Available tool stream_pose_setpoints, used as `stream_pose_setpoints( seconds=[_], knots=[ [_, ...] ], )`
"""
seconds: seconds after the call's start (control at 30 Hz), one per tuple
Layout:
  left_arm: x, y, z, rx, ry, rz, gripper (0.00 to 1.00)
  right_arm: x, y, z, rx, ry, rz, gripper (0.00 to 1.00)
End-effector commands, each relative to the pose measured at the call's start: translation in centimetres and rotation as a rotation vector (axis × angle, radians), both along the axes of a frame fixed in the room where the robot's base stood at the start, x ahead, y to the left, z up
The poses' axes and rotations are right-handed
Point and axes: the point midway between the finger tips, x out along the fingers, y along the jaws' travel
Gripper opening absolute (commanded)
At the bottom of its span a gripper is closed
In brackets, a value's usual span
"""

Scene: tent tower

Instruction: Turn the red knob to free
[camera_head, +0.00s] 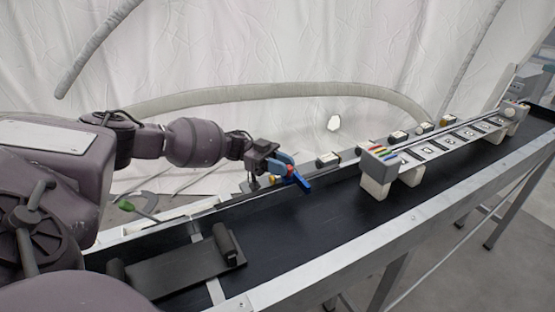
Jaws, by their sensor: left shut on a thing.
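My left gripper (300,183), with blue fingers, reaches in from the left over the far rail of the conveyor. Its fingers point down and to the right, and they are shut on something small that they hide. A small yellow-orange part (274,180) shows just left of the fingers, by the rail. My right gripper is not in view.
A black conveyor belt (300,225) with metal side rails runs from lower left to upper right. A long module row (440,146) stands on it, with a box bearing coloured strips (380,153) at its near end. A dark plate (180,270) lies on the belt's near end.

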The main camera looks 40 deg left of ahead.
Motion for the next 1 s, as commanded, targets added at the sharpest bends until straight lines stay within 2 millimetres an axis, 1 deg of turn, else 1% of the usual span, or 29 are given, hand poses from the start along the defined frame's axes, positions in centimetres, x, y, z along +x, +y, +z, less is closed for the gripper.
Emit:
stream_pose_setpoints(
  seconds=[0.03,0.3,0.63,0.8,1.0],
  knots=[
    [-0.3,0.0,1.3,-0.002,-0.010,0.047,0.00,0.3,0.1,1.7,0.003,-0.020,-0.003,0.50],
    [-0.6,-0.2,1.1,-0.003,-0.006,0.295,0.00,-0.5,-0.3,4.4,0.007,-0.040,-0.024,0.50],
    [-0.9,-0.4,0.7,-0.002,-0.002,0.520,0.00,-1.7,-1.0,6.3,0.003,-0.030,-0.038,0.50],
    [-1.0,-0.4,0.4,-0.002,-0.001,0.588,0.00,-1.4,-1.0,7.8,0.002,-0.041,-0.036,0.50],
    [-1.0,-0.4,0.3,-0.001,-0.002,0.627,0.00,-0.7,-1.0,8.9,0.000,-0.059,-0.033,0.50]
  ],
)
